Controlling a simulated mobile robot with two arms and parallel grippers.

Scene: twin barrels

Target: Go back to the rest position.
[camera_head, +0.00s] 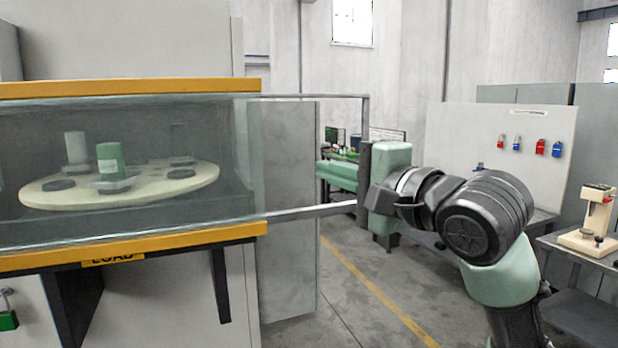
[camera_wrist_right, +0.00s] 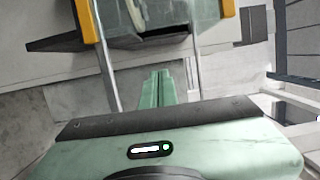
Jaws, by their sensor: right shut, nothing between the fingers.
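My right arm comes in from the right in the head view. Its green gripper (camera_head: 322,172) points left, past the end of the yellow-edged cabinet. In the right wrist view the two green fingers (camera_wrist_right: 160,74) are together, with nothing between them. The fingers appear close to the metal rails in the head view; I cannot tell whether they touch. My left gripper is not in view.
A cabinet with a clear pane (camera_head: 225,155) and metal rails (camera_head: 315,210) stands at left. Behind the pane a round turntable (camera_head: 150,193) holds a green cylinder (camera_head: 110,160) and a white cylinder (camera_head: 76,147). A bench (camera_head: 590,250) stands at right; floor (camera_head: 345,300) is clear between.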

